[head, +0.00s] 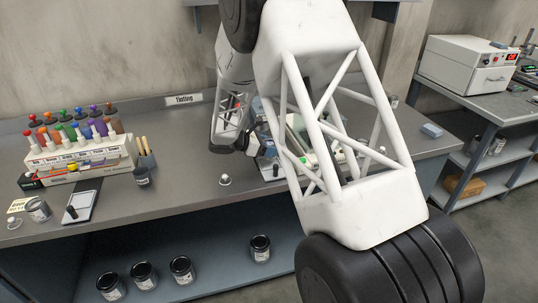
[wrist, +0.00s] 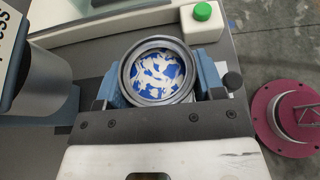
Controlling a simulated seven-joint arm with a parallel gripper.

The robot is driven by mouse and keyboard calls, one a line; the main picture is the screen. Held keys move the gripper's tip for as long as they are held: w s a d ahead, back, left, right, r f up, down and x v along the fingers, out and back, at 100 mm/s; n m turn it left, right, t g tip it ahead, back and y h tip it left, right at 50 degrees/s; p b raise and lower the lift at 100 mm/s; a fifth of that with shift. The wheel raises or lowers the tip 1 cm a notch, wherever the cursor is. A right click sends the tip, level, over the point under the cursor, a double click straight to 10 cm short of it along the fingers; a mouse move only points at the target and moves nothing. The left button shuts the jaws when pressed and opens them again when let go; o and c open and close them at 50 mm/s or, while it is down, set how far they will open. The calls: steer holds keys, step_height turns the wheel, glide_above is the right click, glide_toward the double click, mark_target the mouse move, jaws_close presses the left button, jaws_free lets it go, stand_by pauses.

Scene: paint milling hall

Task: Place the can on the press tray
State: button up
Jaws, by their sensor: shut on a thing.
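The can (wrist: 157,71) shows from above in the wrist view, round with a dark metal rim and patchy blue and white inside. My gripper (wrist: 161,88) is shut on it, with a blue finger on each side. The can looks level, over or on a grey surface; I cannot tell if its base touches anything. I cannot make out the press tray for certain. A sign ending in "SS" (wrist: 8,45) is at the left edge, beside a grey cylinder (wrist: 40,80). In the head view my arm hides the gripper and the held can.
Several dark cans stand on the lower shelf (head: 215,275).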

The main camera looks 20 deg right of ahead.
steer(key=shift+f, duration=1.8)
steer(key=o, duration=1)
steer(key=shift+f, duration=0.1)
steer(key=v, duration=1.2)
